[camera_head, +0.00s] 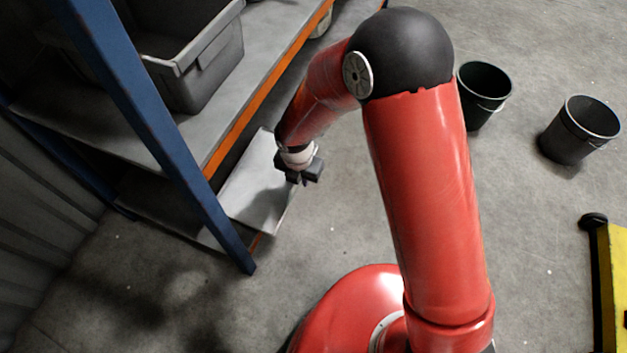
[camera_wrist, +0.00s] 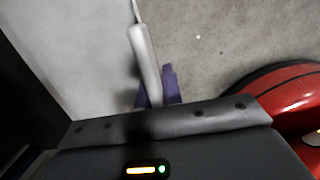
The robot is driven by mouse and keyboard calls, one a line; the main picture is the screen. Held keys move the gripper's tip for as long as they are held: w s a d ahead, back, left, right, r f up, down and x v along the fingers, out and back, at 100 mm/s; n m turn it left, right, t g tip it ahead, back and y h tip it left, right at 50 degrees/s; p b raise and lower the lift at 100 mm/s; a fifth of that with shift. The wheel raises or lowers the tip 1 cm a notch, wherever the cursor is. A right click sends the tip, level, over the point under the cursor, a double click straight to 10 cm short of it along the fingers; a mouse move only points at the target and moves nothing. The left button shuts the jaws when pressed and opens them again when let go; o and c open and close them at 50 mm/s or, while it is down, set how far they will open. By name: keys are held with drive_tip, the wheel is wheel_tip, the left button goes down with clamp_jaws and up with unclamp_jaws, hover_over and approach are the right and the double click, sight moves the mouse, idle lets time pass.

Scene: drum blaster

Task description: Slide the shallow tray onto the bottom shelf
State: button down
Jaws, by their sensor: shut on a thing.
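The shallow tray (camera_head: 256,186) is a flat light-grey piece low at the shelf's open side, between the blue post and my gripper. It lies partly over the bottom shelf (camera_head: 207,238) and partly out past its orange edge. My gripper (camera_head: 304,180) is at the tray's outer edge. In the wrist view the tray (camera_wrist: 85,50) fills the upper left, and my purple fingers (camera_wrist: 160,86) are shut on its raised rim. The tray's inner end is hidden under the upper shelf, so I cannot tell how far in it reaches.
A blue upright post (camera_head: 150,120) stands at the shelf's near corner. The upper shelf (camera_head: 222,118) with an orange beam carries a grey bin (camera_head: 212,65). Two black buckets (camera_head: 484,92) and (camera_head: 580,130) stand on the floor at right, near a yellow object (camera_head: 614,275). The floor between is clear.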

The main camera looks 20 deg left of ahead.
sight(283, 181)
drive_tip(key=shift+w+a+f+b, duration=0.1)
drive_tip(key=shift+a+f+b, duration=0.25)
drive_tip(key=shift+a, duration=0.65)
drive_tip(key=shift+w+a+f+b, duration=0.1)
drive_tip(key=shift+a+f, duration=0.45)
drive_tip(key=shift+a, duration=0.4)
drive_tip(key=shift+w+a+f+b, duration=0.1)
drive_tip(key=shift+a+f+b, duration=0.25)
drive_tip(key=shift+a, duration=0.65)
drive_tip(key=shift+f, duration=0.1)
drive_tip(key=c, duration=1.5)
unclamp_jaws()
drive_tip(key=shift+s, duration=0.1)
